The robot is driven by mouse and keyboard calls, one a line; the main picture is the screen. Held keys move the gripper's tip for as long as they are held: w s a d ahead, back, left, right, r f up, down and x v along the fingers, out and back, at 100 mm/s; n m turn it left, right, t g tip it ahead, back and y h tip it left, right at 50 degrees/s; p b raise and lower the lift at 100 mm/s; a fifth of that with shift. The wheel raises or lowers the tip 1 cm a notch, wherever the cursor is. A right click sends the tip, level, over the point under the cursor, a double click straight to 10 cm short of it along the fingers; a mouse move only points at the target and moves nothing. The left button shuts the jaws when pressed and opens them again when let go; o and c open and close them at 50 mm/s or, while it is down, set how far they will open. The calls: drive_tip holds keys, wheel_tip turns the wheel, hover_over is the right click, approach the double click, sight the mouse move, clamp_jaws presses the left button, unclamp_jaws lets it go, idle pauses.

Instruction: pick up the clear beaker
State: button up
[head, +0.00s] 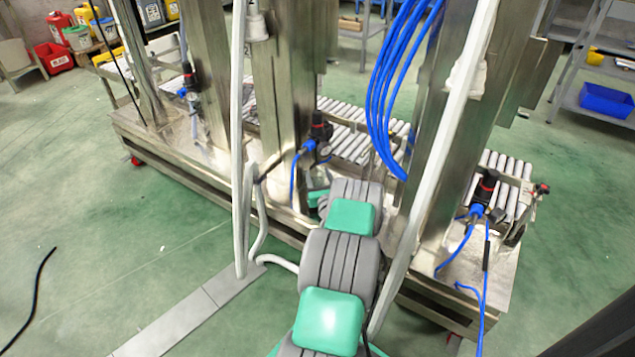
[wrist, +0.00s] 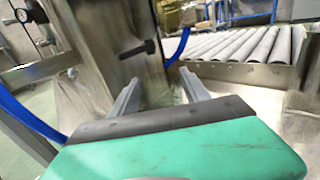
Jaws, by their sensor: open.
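No clear beaker can be made out in the head view or the wrist view. My gripper (wrist: 160,88) shows in the wrist view with its two grey fingers apart and nothing between them. It points at a steel column with a black handle on it, above a steel surface. In the head view my arm reaches forward to the machine's frame, and the gripper itself is hidden behind my arm.
A steel machine frame (head: 190,165) with upright columns stands ahead. Roller conveyors (head: 345,120) run behind it, and also show in the wrist view (wrist: 240,45). Blue hoses (head: 385,95) hang close to my arm. Green floor (head: 60,190) is open at left.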

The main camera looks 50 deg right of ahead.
drive_tip(key=shift+c, duration=0.4)
drive_tip(key=c, duration=1)
